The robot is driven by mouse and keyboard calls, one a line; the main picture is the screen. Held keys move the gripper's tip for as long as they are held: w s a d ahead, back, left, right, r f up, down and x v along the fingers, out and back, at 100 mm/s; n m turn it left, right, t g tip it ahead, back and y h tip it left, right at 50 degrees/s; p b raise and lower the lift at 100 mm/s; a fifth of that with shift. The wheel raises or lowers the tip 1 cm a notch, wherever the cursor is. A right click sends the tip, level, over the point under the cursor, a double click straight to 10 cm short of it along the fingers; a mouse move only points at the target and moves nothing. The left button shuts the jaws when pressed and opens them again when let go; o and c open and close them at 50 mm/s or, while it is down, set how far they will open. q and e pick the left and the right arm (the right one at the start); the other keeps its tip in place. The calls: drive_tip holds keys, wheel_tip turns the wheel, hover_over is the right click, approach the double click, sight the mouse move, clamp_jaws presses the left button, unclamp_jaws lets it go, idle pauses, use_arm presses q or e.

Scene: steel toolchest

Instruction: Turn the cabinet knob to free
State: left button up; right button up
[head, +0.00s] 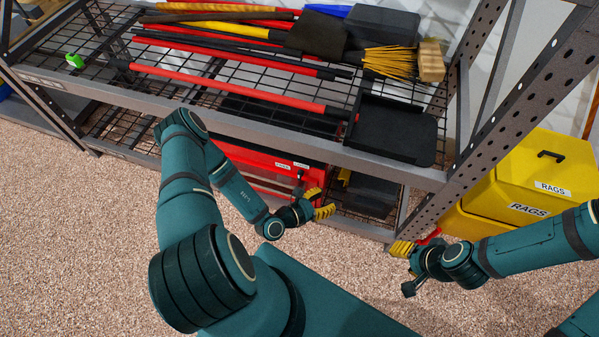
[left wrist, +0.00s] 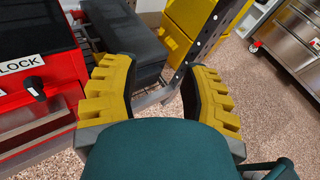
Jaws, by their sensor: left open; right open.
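The cabinet knob (head: 300,174) is a small black knob on the front of the red cabinet (head: 265,163), below white FREE and LOCK labels. In the left wrist view, the knob (left wrist: 35,87) is at the far left, under the LOCK label; its setting is hard to read. My left gripper (head: 319,201) is open and empty, with yellow fingers, in front of the cabinet and just below and right of the knob, not touching it. In the left wrist view its fingers (left wrist: 161,68) are spread wide. My right gripper (head: 412,246) is open near the shelf's right post.
A steel shelf (head: 230,125) overhangs the cabinet and carries brooms, long handles and a black dustpan (head: 392,135). Dark boxes (left wrist: 128,47) sit right of the cabinet. Yellow RAGS bins (head: 530,185) stand at right. The speckled floor in front is clear.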

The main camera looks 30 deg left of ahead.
sight(299, 175)
use_arm(q)
drive_tip(key=s+a+f+n+y, duration=0.2)
drive_tip(key=a+f+n+y, duration=0.4)
drive_tip(key=a+y, duration=0.5)
drive_tip(key=shift+g+h, duration=0.3)
drive_tip(key=shift+h, duration=0.3)
drive_tip(key=b+x, duration=0.1)
drive_tip(key=x, duration=0.3)
drive_tip(key=b+x, duration=0.1)
drive_tip(key=x, duration=0.4)
drive_tip(key=a+b+x, duration=0.1)
drive_tip(key=x, duration=0.3)
drive_tip(key=shift+w+f+b, duration=0.1)
drive_tip(key=shift+w+b, duration=0.1)
drive_tip(key=shift+b, duration=0.15)
clamp_jaws()
